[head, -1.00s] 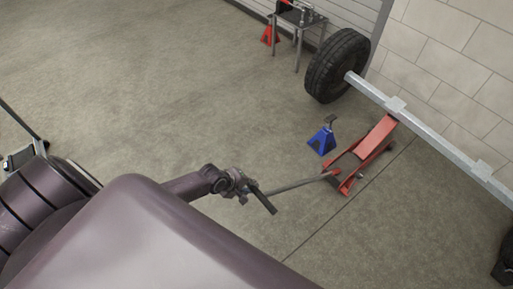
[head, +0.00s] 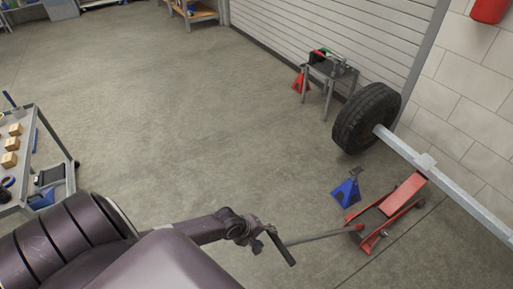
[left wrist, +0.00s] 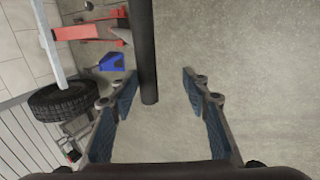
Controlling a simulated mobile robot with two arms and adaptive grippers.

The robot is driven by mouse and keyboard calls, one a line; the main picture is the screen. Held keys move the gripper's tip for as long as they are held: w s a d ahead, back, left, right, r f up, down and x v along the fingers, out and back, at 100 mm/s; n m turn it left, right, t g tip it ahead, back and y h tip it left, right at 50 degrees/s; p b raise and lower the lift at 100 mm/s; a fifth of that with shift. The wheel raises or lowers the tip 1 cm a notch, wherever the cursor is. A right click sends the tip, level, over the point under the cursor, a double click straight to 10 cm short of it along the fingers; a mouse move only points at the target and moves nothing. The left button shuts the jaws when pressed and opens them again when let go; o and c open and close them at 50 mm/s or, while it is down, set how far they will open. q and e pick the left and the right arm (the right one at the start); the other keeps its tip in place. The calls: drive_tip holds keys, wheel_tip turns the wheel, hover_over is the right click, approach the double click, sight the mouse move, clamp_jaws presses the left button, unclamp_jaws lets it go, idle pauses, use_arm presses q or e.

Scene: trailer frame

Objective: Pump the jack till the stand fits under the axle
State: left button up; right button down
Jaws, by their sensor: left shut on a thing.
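The red floor jack (head: 408,190) stands on the floor with its front end at the grey axle beam (head: 455,188). Its long handle (head: 320,237) slopes back toward my left arm. My left gripper (head: 272,243) is shut on the handle's end. In the left wrist view the dark handle (left wrist: 147,50) runs between the two fingers (left wrist: 158,78). The blue jack stand (head: 346,191) stands upright on the floor beside the jack, apart from the axle; it also shows in the left wrist view (left wrist: 112,62). My right gripper is not in view.
A cart (head: 38,150) with wooden blocks is at the left. The middle floor is clear.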

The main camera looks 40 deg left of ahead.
use_arm(q)
drive_tip(key=v, duration=1)
drive_tip(key=shift+s, duration=0.25)
drive_tip(key=shift+f, duration=0.15)
drive_tip(key=s+a+f+m+g+y, duration=0.15)
drive_tip(key=s+f+m, duration=0.35)
drive_tip(key=f, duration=0.5)
drive_tip(key=s+a+f+m+y, duration=0.1)
drive_tip(key=s+a+f+m, duration=0.1)
drive_tip(key=s+f, duration=0.65)
drive_tip(key=s+d+f+m+g, duration=0.1)
drive_tip(key=s+d+f+m, duration=0.3)
drive_tip(key=s, duration=0.5)
drive_tip(key=s+d+f+m+g, duration=0.2)
drive_tip(key=s+d+f+m, duration=0.3)
drive_tip(key=s+d+f, duration=0.2)
drive_tip(key=shift+s+f+m, duration=0.3)
drive_tip(key=shift+s+f, duration=0.35)
drive_tip(key=shift+s, duration=0.5)
drive_tip(key=shift+d, duration=0.1)
